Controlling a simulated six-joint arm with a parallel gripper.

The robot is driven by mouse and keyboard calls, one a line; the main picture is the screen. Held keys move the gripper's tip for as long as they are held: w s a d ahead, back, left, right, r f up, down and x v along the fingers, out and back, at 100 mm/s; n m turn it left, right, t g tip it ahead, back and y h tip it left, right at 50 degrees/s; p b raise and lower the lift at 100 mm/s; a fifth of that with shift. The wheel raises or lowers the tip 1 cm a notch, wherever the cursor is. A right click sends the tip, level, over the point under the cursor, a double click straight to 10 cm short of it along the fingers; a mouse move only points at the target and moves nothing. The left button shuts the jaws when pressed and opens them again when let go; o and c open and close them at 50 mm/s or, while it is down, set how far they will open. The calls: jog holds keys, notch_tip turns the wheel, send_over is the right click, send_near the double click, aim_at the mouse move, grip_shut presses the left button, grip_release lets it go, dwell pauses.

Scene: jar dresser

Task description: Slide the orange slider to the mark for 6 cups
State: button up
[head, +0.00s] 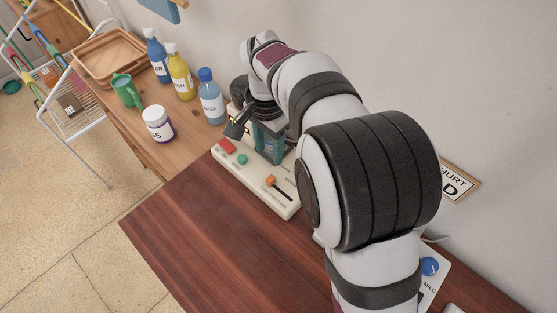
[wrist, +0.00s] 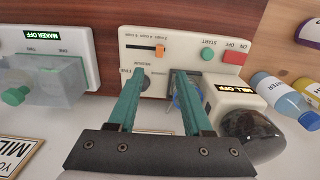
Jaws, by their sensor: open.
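The cream control panel (head: 262,192) stands at the dresser's back edge and also fills the upper middle of the wrist view (wrist: 120,18). Its orange slider (head: 271,180) sits at one end of a dark slot, the end nearer the green button. In the wrist view the slider (wrist: 159,50) is at the right end of the slot, beside small upside-down cup labels too small to read surely. My gripper (wrist: 160,76) is open and empty, its teal fingers apart over the panel, short of the slider and not touching it. In the head view my gripper (head: 270,155) is over the panel.
A red button (head: 228,145) and green button (head: 242,159) are on the panel. Several bottles, a white jar (head: 158,124), a green mug (head: 126,90) and a wooden tray (head: 110,58) stand left. A second machine (wrist: 45,50) is left in the wrist view. The red-brown front surface is clear.

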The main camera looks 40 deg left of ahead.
aim_at(270, 178)
notch_tip(270, 178, down, 11)
jog(key=shift+f, duration=0.15)
grip_shut()
dwell(1.4)
